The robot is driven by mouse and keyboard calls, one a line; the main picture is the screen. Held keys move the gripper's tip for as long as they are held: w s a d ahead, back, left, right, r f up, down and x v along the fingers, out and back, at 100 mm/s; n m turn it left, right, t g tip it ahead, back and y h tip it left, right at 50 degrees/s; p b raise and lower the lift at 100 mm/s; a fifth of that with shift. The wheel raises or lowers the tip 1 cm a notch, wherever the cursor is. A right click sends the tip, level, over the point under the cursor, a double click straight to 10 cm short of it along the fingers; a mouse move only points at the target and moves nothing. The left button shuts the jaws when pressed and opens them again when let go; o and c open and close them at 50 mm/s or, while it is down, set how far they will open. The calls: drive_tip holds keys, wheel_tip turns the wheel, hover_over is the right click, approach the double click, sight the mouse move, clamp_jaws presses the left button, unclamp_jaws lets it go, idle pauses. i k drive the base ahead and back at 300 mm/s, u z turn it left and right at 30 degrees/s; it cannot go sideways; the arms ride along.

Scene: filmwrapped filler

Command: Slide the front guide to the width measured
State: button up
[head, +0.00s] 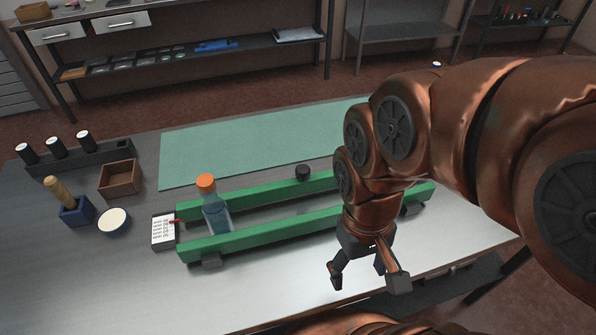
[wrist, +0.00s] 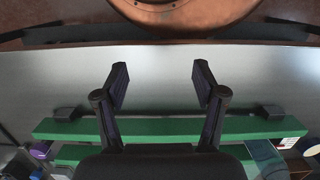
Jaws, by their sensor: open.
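The front guide (head: 285,231) is a long green bar lying across the near part of the bench. It also spans the wrist view (wrist: 160,131). The back guide (head: 265,193) is a similar green bar behind it, with a gap between. A clear bluish bottle (head: 217,216) with an orange cap stands upright in the gap near the left end. A small card with writing (head: 162,232) lies at the left end, with a red pointer beside it. My gripper (head: 367,279) is open and empty on the near side of the front guide; its fingers show in the wrist view (wrist: 161,84).
A black knob (head: 302,172) is by the back guide. A green mat (head: 240,147) lies behind. To the left are a wooden box (head: 120,179), a white-topped blue bowl (head: 113,220), a blue holder (head: 76,211) and a rack of rolls (head: 75,159). The near left bench is clear.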

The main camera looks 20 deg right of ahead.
sight(304, 184)
drive_tip(key=k, duration=1.3)
drive_tip(key=u, duration=0.2)
drive_tip(key=i, duration=0.75)
drive_tip(key=u, duration=0.55)
